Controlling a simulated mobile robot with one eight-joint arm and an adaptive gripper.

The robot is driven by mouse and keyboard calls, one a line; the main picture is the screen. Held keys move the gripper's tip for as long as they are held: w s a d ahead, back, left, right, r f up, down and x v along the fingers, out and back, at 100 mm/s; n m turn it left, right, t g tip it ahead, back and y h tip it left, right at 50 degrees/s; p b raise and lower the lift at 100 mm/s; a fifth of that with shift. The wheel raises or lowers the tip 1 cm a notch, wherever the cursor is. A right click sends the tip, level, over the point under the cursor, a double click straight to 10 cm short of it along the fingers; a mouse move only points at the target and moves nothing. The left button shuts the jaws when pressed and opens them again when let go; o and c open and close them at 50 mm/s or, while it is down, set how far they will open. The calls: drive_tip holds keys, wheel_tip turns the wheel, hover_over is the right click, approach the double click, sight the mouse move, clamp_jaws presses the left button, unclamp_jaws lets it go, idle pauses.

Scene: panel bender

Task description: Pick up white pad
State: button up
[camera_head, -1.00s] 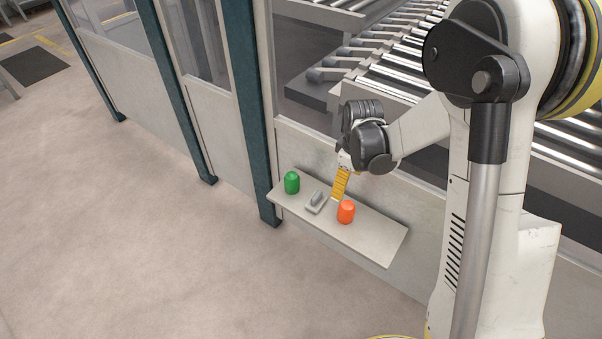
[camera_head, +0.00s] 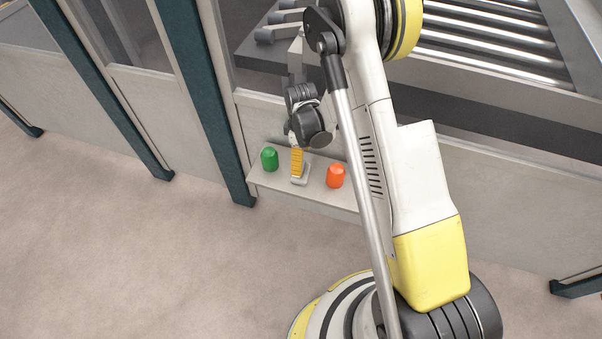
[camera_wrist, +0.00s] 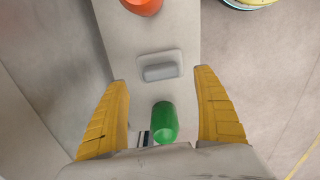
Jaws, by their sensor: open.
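The white pad (camera_wrist: 160,66) is a small pale grey-white block with a raised bar on a flat base. It lies on the narrow shelf (camera_wrist: 88,50), between an orange and a green item. In the head view, the pad (camera_head: 305,173) is partly hidden by my yellow fingers. My gripper (camera_head: 297,180) is open and points down over the pad. In the wrist view, the fingers of my gripper (camera_wrist: 161,79) are wide apart, with the pad slightly beyond the tips and between their lines. I cannot tell the exact height above it.
The green cylinder (camera_head: 269,159) stands left of the pad, and the orange cylinder (camera_head: 335,176) stands right of it, both close by. The shelf (camera_head: 262,179) is fixed to a panel wall with dark posts (camera_head: 205,95). A roller conveyor (camera_head: 480,55) lies behind. Open floor is in front.

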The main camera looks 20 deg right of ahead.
wheel_tip(320, 180, down, 5)
drive_tip(key=shift+r+b, duration=0.2)
drive_tip(key=shift+b, duration=0.85)
drive_tip(key=shift+s+r, duration=0.1)
drive_tip(key=shift+c, duration=0.3)
drive_tip(key=c, duration=1.2)
drive_tip(key=shift+r, duration=0.1)
wheel_tip(320, 180, up, 10)
drive_tip(key=p, duration=0.4)
